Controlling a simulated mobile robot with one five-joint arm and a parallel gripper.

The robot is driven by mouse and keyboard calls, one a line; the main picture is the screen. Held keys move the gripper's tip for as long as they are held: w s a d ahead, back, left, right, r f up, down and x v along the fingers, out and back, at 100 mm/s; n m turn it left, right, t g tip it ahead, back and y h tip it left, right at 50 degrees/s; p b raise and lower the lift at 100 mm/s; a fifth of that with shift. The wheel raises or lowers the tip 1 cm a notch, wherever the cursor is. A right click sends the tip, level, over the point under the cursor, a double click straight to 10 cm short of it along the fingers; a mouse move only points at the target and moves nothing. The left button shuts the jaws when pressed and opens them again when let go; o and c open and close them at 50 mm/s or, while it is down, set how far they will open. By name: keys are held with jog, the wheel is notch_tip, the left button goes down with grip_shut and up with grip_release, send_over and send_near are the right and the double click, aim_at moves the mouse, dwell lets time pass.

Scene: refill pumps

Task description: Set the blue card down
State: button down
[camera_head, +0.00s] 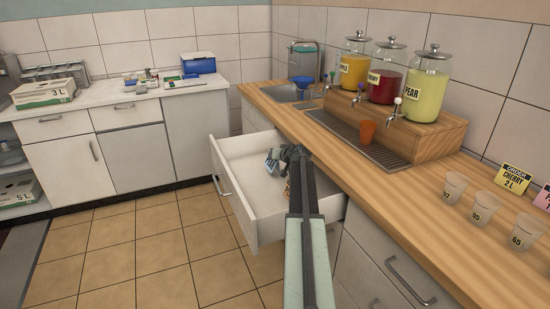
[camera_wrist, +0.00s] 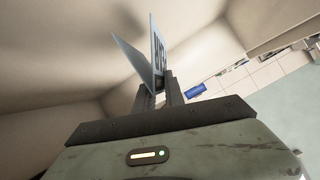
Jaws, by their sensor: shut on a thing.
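The blue card (camera_wrist: 137,58) is a folded pale-blue tent card with dark lettering on one face. My gripper (camera_wrist: 160,85) is shut on it near its fold in the wrist view. In the head view my gripper (camera_head: 290,156) reaches into the open white drawer (camera_head: 240,216), and the card's pale-blue edge (camera_head: 271,160) shows just left of the jaws. The card looks raised within the drawer space; I cannot tell whether it touches the drawer. My arm hides part of the drawer's inside.
An orange patterned thing (camera_head: 284,192) lies in the drawer, partly hidden. The tiled floor (camera_head: 130,250) at left is clear.

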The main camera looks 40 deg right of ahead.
notch_tip(320, 180, up, 7)
jog(key=p, duration=0.5)
jog(key=shift+r, duration=0.1)
